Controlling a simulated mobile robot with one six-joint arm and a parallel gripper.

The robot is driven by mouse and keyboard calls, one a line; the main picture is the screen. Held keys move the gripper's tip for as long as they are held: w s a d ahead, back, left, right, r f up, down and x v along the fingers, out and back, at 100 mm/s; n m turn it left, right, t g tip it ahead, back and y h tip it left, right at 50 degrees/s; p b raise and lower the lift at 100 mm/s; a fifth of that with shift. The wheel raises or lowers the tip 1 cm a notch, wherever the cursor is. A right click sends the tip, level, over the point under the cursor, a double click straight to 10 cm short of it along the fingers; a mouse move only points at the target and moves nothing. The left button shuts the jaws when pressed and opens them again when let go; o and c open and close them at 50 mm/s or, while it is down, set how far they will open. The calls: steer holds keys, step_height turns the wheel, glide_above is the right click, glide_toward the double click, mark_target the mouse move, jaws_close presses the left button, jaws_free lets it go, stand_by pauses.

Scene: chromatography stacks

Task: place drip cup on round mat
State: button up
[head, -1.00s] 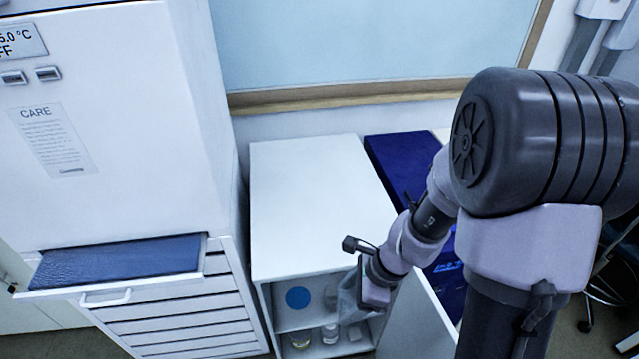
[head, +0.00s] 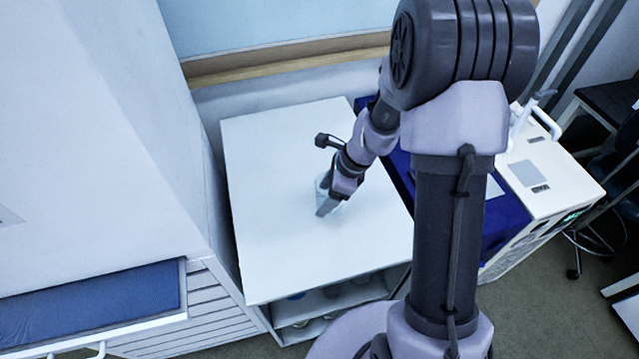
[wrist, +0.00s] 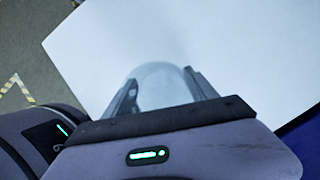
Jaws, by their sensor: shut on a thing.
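The drip cup, a clear, see-through cup (head: 321,184), is between the fingers of my gripper (head: 327,206), over the white cabinet top. The wrist view shows the cup (wrist: 162,84) between the two dark fingers of my gripper (wrist: 163,92), which is shut on it. I cannot tell whether the cup touches the surface. A sliver of blue, likely the round mat (head: 296,296), shows on the shelf inside the cabinet, mostly hidden by the cabinet top's front edge.
The white cabinet top (head: 270,240) is otherwise bare. Its open shelves below hold small items, barely visible. A tall white unit with a blue-lined open drawer (head: 90,305) stands at left. A dark blue surface (head: 402,175) and a pale instrument (head: 535,165) are at right.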

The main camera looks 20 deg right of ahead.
mark_target(322, 186)
steer(key=w, duration=0.6)
steer(key=shift+d+f, duration=0.3)
steer(key=shift+d, duration=0.1)
step_height(322, 186, down, 4)
steer(key=shift+r+b, duration=0.25)
steer(key=shift+b, duration=0.65)
steer(key=shift+f, duration=0.15)
steer(key=o, duration=1.3)
steer(key=shift+o, duration=0.2)
